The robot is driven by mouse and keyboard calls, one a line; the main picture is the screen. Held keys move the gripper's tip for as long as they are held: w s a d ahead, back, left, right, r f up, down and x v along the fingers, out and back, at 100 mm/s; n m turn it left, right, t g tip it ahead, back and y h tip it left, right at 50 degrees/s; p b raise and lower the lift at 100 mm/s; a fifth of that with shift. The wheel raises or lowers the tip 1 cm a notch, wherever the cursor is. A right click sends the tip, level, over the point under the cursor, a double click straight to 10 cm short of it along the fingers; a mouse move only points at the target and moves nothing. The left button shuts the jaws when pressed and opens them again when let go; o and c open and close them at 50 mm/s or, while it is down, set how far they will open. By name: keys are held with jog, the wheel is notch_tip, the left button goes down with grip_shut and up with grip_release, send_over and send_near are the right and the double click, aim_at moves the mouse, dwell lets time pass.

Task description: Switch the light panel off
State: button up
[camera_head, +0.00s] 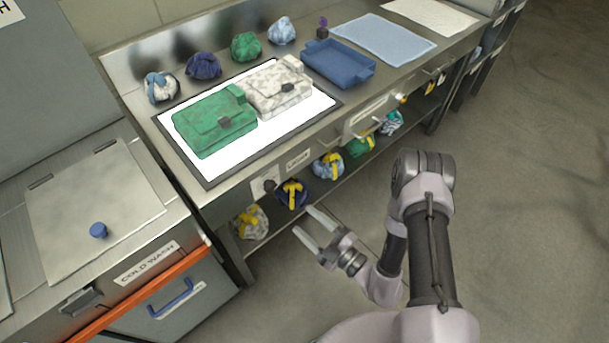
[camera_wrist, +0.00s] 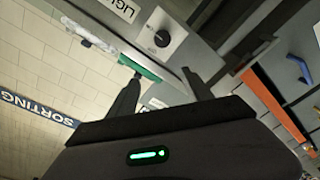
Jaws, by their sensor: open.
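The light panel (camera_head: 292,125) is a dark-framed rectangle in the steel counter, and its surface glows bright white. A green bag (camera_head: 214,122) and a pale patterned bag (camera_head: 279,88) lie on it. A dark round knob (camera_head: 269,186) on a pale plate sits on the counter's front face below the panel. It also shows in the wrist view (camera_wrist: 162,38), beside a partly cut-off label starting "LIG". My gripper (camera_head: 304,221) is open and empty, in front of the counter and apart from the knob. In the wrist view its fingers (camera_wrist: 161,76) point toward the knob's plate.
Several rolled bags, including a dark blue one (camera_head: 203,66), line the counter's back. A blue tray (camera_head: 338,64) and light blue cloth (camera_head: 383,39) lie right. More bundles sit on the shelf below. A cold wash unit (camera_head: 95,210) stands left. The floor at right is clear.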

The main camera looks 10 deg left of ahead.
notch_tip(320, 180, down, 3)
jog(key=d+m+h, duration=0.1)
jog(key=m, duration=0.1)
jog(key=b, duration=0.5)
send_near(273, 189)
jog(key=shift+t, duration=0.4)
jog(key=x, duration=0.9)
jog(key=shift+a+f, duration=0.25)
jog(key=shift+f, duration=0.05)
grip_shut()
